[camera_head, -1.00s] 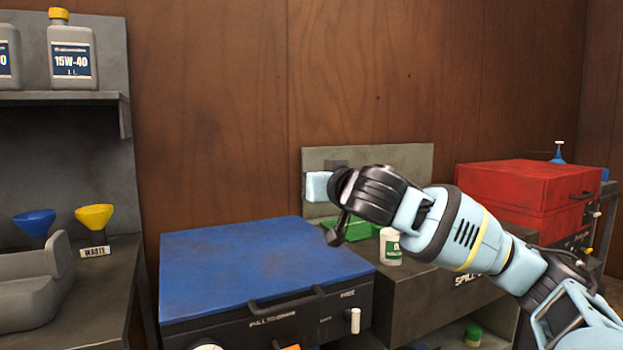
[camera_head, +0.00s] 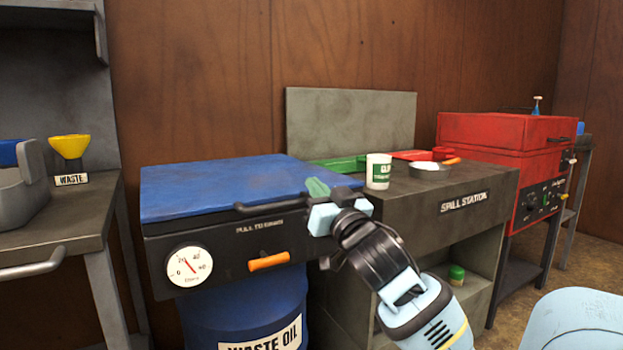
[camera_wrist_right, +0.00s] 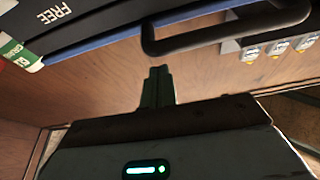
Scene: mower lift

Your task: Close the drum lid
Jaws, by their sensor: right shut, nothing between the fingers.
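The blue drum lid (camera_head: 220,187) lies about flat over the black front box (camera_head: 225,250), above the blue waste oil drum (camera_head: 245,315). Whether a thin gap is left under it, I cannot tell. Its dark handle (camera_head: 270,203) runs along the front edge; in the right wrist view the handle (camera_wrist_right: 225,32) is beyond the fingertips. My right gripper (camera_head: 317,187) is at the lid's front right corner, near the handle's right end, shut and empty. Its fingers show pressed together in the right wrist view (camera_wrist_right: 158,85). My left gripper is not in view.
A round gauge (camera_head: 188,266) and orange grip (camera_head: 269,261) are on the box front. The spill station (camera_head: 455,205) stands close on the right, with a white-green can (camera_head: 378,171) on top. A red cabinet (camera_head: 510,150) is beyond. A grey bench (camera_head: 75,215) stands left.

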